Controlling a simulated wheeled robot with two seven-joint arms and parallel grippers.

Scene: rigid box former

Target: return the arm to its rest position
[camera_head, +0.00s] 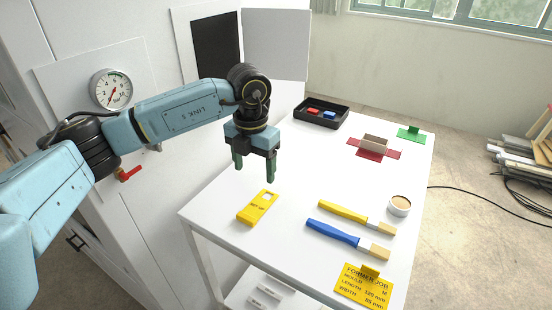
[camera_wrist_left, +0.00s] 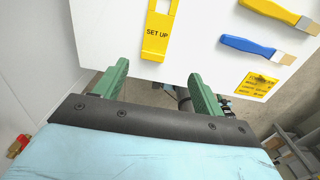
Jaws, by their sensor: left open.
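My left gripper (camera_head: 254,166) hangs open and empty above the left edge of the white table. Its green fingers stand apart in the left wrist view (camera_wrist_left: 158,85), with nothing between them. My left arm reaches in from the left, in front of the white machine panel. A yellow SET UP tag (camera_head: 257,208) lies on the table below and in front of the gripper, apart from it. The tag also shows beyond the fingers in the left wrist view (camera_wrist_left: 157,35). My right gripper is in neither view.
On the white table (camera_head: 300,185) lie a yellow brush (camera_head: 345,212), a blue brush (camera_head: 335,234), a cup (camera_head: 399,205) and a yellow job card (camera_head: 362,288). Farther back are a black tray (camera_head: 306,117), a box on a red blank (camera_head: 374,145) and a green piece (camera_head: 411,134). A gauge (camera_head: 111,90) is on the panel.

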